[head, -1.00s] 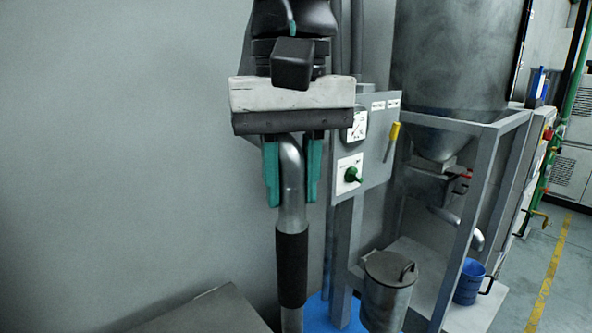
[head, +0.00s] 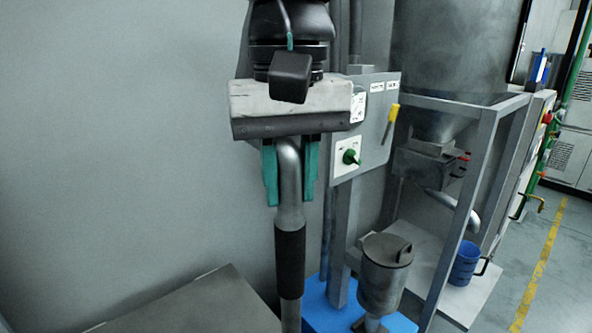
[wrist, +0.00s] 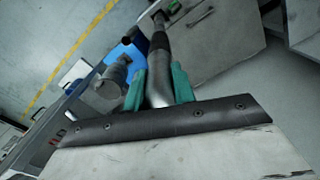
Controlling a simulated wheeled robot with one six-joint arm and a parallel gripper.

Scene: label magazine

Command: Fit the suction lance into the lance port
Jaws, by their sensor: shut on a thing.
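My gripper (head: 290,190), with green fingers, is shut on the suction lance (head: 289,215), a bent grey metal tube with a black sleeve. The lance hangs upright below the fingers, and its lower end is cut off by the bottom of the head view. In the wrist view the lance (wrist: 158,88) runs away from between the fingers. I cannot clearly make out the lance port. A lidded metal pot (head: 380,285) stands right of the lance, apart from it, over a blue base (head: 325,318).
A grey control box (head: 365,125) with a green knob stands close right of my gripper on a post. A hopper frame (head: 455,220) and a blue bucket (head: 467,262) are further right. A grey flat top (head: 200,310) lies at lower left. The wall behind is bare.

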